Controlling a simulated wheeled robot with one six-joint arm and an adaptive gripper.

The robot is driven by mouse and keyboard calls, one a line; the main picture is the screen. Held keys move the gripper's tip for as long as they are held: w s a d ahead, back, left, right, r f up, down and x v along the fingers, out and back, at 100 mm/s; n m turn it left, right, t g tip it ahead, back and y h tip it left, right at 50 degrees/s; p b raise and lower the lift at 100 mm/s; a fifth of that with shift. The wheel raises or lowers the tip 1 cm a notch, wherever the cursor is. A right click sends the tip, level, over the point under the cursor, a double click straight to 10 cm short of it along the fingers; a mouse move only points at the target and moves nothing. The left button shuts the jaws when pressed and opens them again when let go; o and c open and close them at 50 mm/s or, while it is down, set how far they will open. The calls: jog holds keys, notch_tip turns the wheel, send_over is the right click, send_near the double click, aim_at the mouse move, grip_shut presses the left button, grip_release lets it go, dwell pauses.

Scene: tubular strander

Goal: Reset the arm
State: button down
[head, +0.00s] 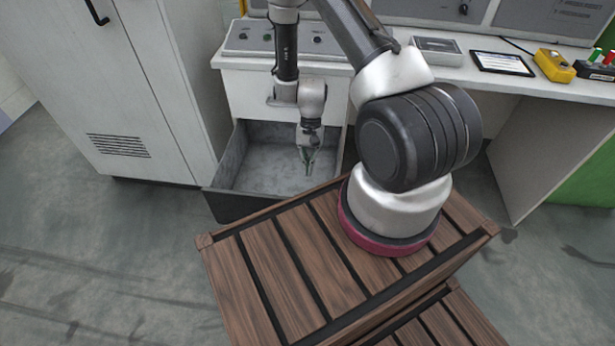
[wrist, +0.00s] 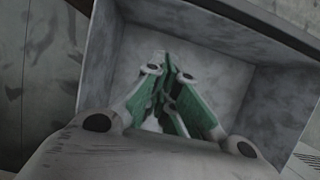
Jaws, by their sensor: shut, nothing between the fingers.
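My gripper (head: 308,161) hangs at the end of my arm, pointing down over an open grey metal bin (head: 262,184) in the head view. In the wrist view my gripper (wrist: 160,68) has its green-padded fingers closed together at the tips, with nothing held between them. Behind the fingers the grey inside of the bin (wrist: 225,62) shows, and it looks empty where it is visible. My arm hides part of the bin's right side in the head view.
A desk (head: 455,70) stands behind the bin, bearing a tablet (head: 502,63), a yellow device (head: 554,66) and a control panel (head: 262,38). A tall white cabinet (head: 125,90) stands close on the left. Grey floor lies open at the lower left.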

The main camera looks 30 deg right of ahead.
jog(key=v, duration=0.5)
jog(key=shift+r, duration=0.15)
jog(key=s+d+r+n+t+h, duration=0.1)
jog(key=s+r, duration=0.4)
jog(key=r, duration=1)
jog(key=s+r+n+t, duration=0.3)
jog(key=s+r, duration=0.3)
jog(key=r, duration=0.9)
jog(key=s+d+r+n+t+h, duration=0.1)
jog(key=s+r+n+t, duration=0.2)
jog(key=r, duration=1.2)
jog(key=s+t, duration=0.1)
jog(key=s, duration=0.2)
jog(key=shift+d+r+h, duration=0.3)
jog(key=shift+d+r, duration=0.05)
